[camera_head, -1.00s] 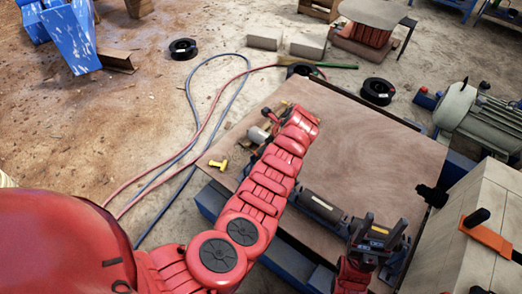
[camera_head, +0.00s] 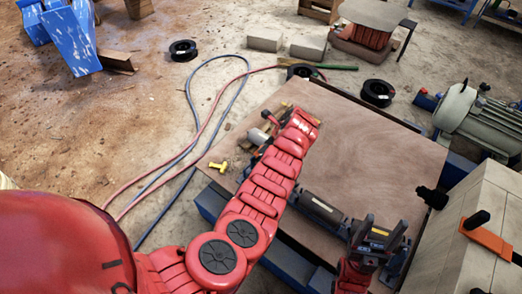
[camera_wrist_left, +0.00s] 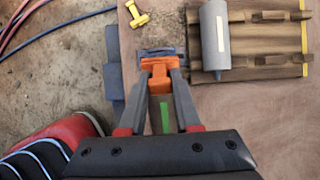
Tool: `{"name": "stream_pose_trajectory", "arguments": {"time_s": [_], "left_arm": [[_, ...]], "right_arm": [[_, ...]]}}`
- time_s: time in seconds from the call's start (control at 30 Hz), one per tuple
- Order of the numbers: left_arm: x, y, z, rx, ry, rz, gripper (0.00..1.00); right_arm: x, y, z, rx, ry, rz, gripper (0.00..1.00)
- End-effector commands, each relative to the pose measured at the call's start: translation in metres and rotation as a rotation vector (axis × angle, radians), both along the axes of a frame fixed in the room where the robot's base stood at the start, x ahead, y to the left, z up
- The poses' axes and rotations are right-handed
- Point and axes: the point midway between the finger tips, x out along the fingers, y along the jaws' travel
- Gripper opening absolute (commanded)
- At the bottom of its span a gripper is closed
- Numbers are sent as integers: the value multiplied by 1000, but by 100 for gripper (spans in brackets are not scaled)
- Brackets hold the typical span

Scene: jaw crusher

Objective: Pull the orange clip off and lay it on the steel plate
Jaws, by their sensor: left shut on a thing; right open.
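The orange clip (camera_wrist_left: 160,70) shows in the left wrist view, between the fingertips of my left gripper (camera_wrist_left: 160,78). The gripper is shut on it. A dark blue-grey piece lies right beyond the clip; I cannot tell whether the clip still touches it. My right gripper (camera_head: 383,230) is open and empty over the front of the worktop.
A grey cylinder (camera_wrist_left: 214,40) lies on a wooden rack (camera_wrist_left: 265,62) beside the clip. A yellow fitting (camera_head: 218,166) lies at the worktop's left edge. The brown worktop (camera_head: 360,150) is mostly clear.

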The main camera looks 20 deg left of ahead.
Motion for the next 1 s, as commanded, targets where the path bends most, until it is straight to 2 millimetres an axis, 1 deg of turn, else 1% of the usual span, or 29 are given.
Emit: {"name": "stream_pose_trajectory", "arguments": {"time_s": [0.1,1.0], "left_arm": [[-1,-3,7,-1,1,-1,0],[-8,-20,41,-1,0,-2,0]], "right_arm": [[0,0,7,0,0,0,61],[0,0,46,0,0,0,61]]}}
